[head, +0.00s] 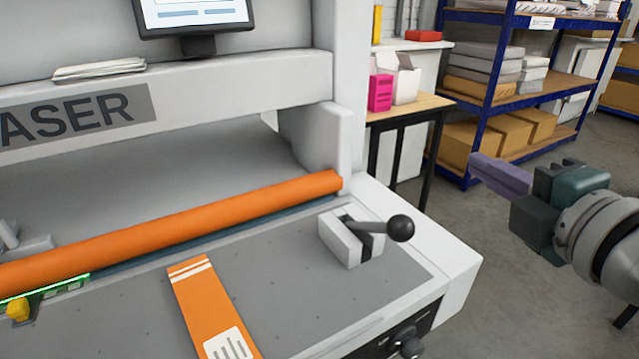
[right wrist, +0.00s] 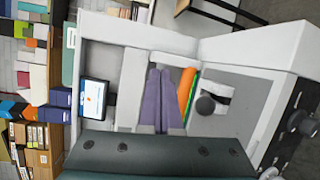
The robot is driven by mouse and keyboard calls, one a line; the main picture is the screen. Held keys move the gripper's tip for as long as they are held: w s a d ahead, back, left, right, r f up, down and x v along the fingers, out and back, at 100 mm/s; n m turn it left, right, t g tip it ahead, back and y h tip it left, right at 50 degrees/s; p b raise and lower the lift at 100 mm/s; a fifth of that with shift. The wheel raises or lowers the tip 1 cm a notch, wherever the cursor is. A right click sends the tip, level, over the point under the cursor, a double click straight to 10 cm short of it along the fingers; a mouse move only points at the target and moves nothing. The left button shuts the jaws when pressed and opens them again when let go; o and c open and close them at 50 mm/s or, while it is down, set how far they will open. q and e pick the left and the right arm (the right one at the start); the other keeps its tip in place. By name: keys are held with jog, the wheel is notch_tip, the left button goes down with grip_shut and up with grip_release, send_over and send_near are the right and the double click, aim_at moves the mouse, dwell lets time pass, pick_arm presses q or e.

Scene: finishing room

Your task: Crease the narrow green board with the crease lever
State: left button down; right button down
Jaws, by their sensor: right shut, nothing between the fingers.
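The crease lever (head: 400,228) has a black ball knob on a short dark arm and sits in a pale slotted block (head: 336,247) at the right of the creaser bed. The lever also shows in the right wrist view (right wrist: 205,105). My right gripper (head: 483,168) is shut and empty, in the air right of the machine and apart from the lever. Its purple fingers lie together in the right wrist view (right wrist: 161,95). No narrow green board is clearly seen; only a thin bright green strip (head: 45,288) shows below the orange roller at the left. My left gripper is not in view.
The orange roller (head: 170,228) spans the creaser (head: 459,275). An orange strip with white markings (head: 203,303) lies on the grey bed. A yellow knob (head: 17,309) shows at far left. Behind stand a table (head: 430,103) and blue shelving (head: 497,75). Floor right of the machine is open.

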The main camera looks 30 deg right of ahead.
jog(key=s+f+n+t+y+b, duration=0.2)
jog(key=f+n+y+b, duration=0.3)
jog(key=f+n+b, duration=0.7)
jog(key=s+f+n+t+y+b, duration=0.3)
jog(key=f+n+t+y+b, duration=0.2)
jog(key=f+n+b, duration=0.7)
jog(key=f+b, duration=0.1)
jog(key=b, duration=0.6)
jog(key=shift+a+f, duration=0.15)
jog(key=shift+a, duration=0.25)
jog(key=shift+w+t, duration=0.15)
jog(key=shift+t, duration=0.15)
jog(key=p+x, duration=0.2)
jog(key=x, duration=0.8)
jog(key=shift+r, duration=0.35)
jog(key=shift+w+a+r+p, duration=0.15)
jog(key=shift+r+p, duration=0.25)
jog(key=shift+r, duration=0.2)
jog(key=shift+w+a+r+p, duration=0.1)
jog(key=shift+r+p, duration=0.25)
jog(key=shift+r, duration=0.25)
jog(key=shift+w+a+r, duration=0.1)
jog(key=shift+r, duration=0.25)
